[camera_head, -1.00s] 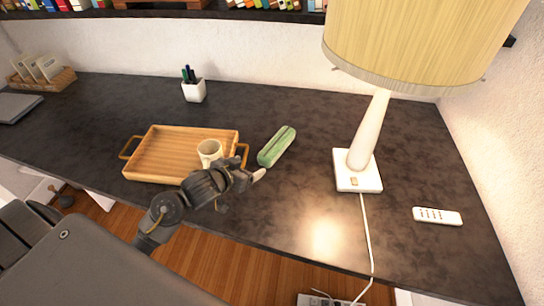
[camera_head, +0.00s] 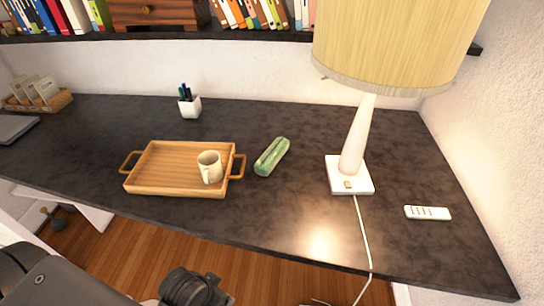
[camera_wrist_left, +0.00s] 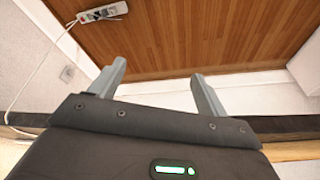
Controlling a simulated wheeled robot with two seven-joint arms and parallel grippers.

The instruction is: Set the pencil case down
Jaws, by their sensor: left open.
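The green pencil case (camera_head: 272,157) lies on the dark desktop, just right of the wooden tray and apart from it. My left gripper (camera_wrist_left: 160,88) shows in the left wrist view with its two fingers spread and nothing between them. Behind the fingers that view shows wooden floor and a power strip. In the head view an arm part of mine shows at the bottom edge, below the desk's front edge, and the fingers are out of frame. My right gripper is in neither view.
A wooden tray (camera_head: 150,181) with a mug (camera_head: 209,167) on it stands left of the case. A lamp (camera_head: 350,174) stands to the right, with a white remote (camera_head: 427,212) beyond it. A pen cup (camera_head: 189,106) is at the back. The desktop (camera_head: 250,211) in front of the case is clear.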

